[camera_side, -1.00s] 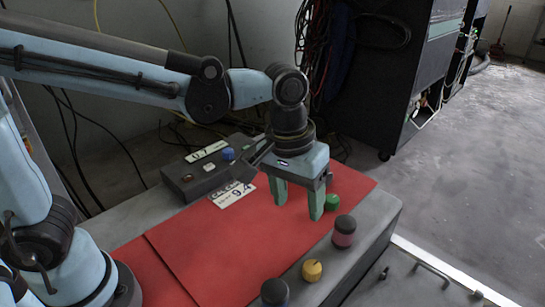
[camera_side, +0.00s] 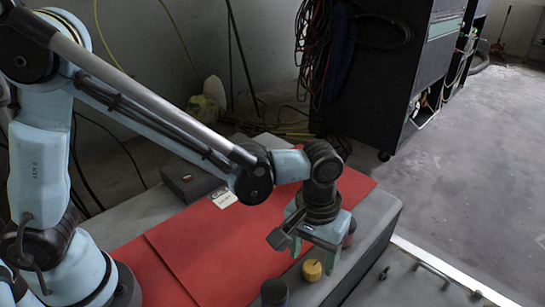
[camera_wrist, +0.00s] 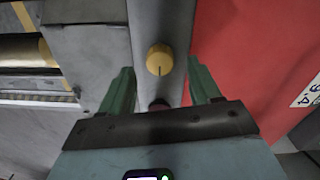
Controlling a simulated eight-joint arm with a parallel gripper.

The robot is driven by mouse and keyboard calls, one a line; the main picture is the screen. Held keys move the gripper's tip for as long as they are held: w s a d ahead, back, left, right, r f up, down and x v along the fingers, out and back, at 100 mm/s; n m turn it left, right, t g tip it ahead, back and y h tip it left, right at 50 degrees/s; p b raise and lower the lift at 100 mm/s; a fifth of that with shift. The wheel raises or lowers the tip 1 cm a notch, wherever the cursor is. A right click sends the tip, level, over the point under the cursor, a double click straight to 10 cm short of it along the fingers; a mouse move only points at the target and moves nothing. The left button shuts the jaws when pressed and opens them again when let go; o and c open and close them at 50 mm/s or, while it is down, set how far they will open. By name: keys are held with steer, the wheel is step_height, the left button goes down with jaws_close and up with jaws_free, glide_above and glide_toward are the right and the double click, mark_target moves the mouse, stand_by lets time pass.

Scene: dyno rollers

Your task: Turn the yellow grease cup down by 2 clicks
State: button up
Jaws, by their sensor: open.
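The yellow grease cup (camera_side: 312,270) stands upright on the grey strip along the table's near right edge. In the wrist view the yellow cup (camera_wrist: 159,59) shows a dark pointer line on its cap and lies ahead of the gap between the fingers. My gripper (camera_side: 313,254) is open, its green fingers pointing down just behind the yellow cup. The fingers also show in the wrist view (camera_wrist: 162,82), one on each side, with nothing gripped. I cannot tell from these views whether a finger touches the cup.
A dark-capped blue cup (camera_side: 274,292) stands nearer the camera on the same strip. A dark-capped pink cup (camera_side: 351,232) is partly hidden behind my gripper. A red mat (camera_side: 200,245) covers much of the table. A dark box (camera_side: 190,181) and white card (camera_side: 224,198) are partly hidden.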

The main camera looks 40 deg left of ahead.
mark_target(312, 266)
steer(key=shift+f, duration=1.65)
steer(key=shift+c, duration=0.3)
steer(key=c, duration=1)
